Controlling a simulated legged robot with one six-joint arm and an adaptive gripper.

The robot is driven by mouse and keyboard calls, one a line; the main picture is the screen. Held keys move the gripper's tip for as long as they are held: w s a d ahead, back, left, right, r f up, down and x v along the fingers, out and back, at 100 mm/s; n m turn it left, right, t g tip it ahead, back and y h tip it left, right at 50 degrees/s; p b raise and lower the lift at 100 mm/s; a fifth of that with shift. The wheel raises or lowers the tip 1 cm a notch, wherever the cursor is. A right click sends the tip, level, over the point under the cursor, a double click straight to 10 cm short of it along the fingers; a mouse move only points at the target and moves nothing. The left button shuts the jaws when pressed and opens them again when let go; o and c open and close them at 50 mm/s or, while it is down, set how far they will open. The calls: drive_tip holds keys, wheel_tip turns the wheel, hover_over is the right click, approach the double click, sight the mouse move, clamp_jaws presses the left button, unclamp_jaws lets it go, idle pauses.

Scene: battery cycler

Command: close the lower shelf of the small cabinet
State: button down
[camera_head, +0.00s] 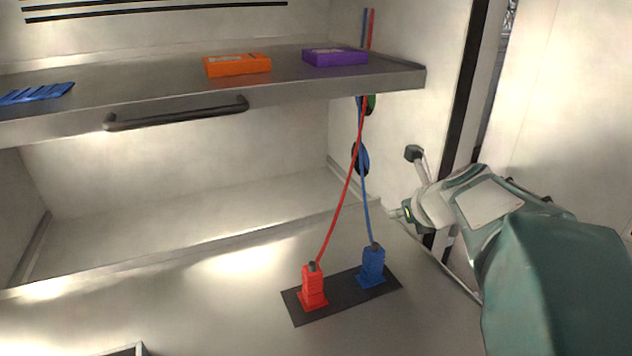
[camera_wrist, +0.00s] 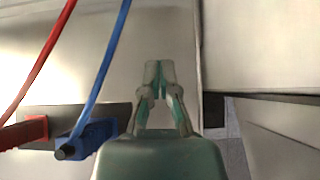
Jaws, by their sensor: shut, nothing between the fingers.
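The cabinet has a grey metal shelf with a dark bar handle (camera_head: 176,113) on its front edge, and the shelf (camera_head: 140,85) stands out level over an open space. Below it is a pale lower surface (camera_head: 200,300), with a red connector (camera_head: 312,288) and a blue connector (camera_head: 372,266) on a dark plate (camera_head: 342,300). I cannot tell whether this surface is a separate shelf. My gripper (camera_head: 396,213) is at the right, beside the cabinet's right wall and right of the cables. In the wrist view its fingertips (camera_wrist: 158,68) are together and empty.
A red cable (camera_head: 340,205) and a blue cable (camera_head: 366,205) rise from the connectors past the shelf's right end. An orange box (camera_head: 237,65), a purple box (camera_head: 335,57) and a blue slatted item (camera_head: 38,93) lie on the shelf. Space under the shelf is clear at left.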

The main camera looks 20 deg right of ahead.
sight(361, 209)
drive_tip(key=x, duration=0.9)
drive_tip(key=shift+w+f, duration=0.15)
drive_tip(key=shift+f, duration=0.1)
drive_tip(key=w, duration=0.3)
drive_tip(key=shift+w+r, duration=0.15)
drive_tip(key=shift+w, duration=0.2)
drive_tip(key=shift+w, duration=0.1)
